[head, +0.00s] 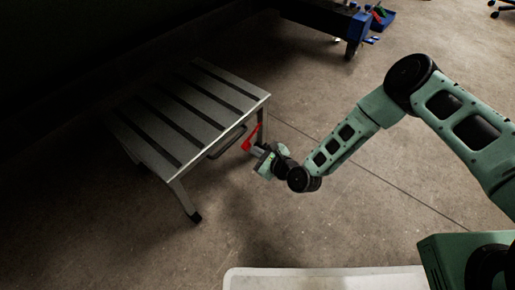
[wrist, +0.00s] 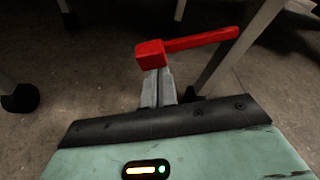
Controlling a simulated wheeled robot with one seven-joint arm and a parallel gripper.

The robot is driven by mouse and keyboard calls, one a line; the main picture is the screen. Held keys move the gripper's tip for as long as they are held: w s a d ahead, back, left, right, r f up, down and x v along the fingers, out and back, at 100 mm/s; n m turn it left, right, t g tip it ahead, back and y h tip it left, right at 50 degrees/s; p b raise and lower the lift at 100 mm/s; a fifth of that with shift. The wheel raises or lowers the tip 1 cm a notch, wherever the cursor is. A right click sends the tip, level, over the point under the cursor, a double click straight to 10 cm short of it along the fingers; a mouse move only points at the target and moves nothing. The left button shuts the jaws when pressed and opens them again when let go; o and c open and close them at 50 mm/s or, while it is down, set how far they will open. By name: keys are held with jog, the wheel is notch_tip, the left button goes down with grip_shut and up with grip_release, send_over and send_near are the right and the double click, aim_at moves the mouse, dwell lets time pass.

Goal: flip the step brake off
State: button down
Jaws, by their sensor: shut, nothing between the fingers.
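The step (head: 185,108) is a low grey metal platform with a slatted top and legs, left of centre in the head view. Its brake is a red lever (head: 250,138) by the near right leg. In the wrist view the red brake lever (wrist: 198,43) has a thick block at its left end and a bar running right, tilted slightly up. My gripper (head: 257,152) is at the lever; its shut fingers (wrist: 157,88) point at the red block and look close to or against it. I cannot tell whether they touch. Nothing is held.
A dark cart with blue parts (head: 350,25) is at the back. A pale surface (head: 325,279) lies at the front.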

jog(key=shift+s+a+r+m+g+y, duration=0.15)
jog(key=shift+r+m+g+y, duration=0.1)
jog(key=shift+r+m, duration=0.3)
jog(key=shift+s+a+r+m+g+y, duration=0.1)
jog(key=shift+s+r+m+g+y, duration=0.15)
jog(key=shift+r+m, duration=0.25)
jog(key=shift+s+a+r+m+g+y, duration=0.15)
jog(key=shift+r+m+g, duration=0.15)
jog(key=shift+r+m, duration=0.25)
jog(key=p, duration=0.2)
send_near(248, 146)
jog(key=shift+s+d+f, duration=0.2)
jog(key=shift+f, duration=0.35)
jog(key=shift+s+d+f, duration=0.2)
jog(key=shift+f, duration=0.4)
jog(key=shift+s+d+f, duration=0.2)
jog(key=shift+f, duration=0.35)
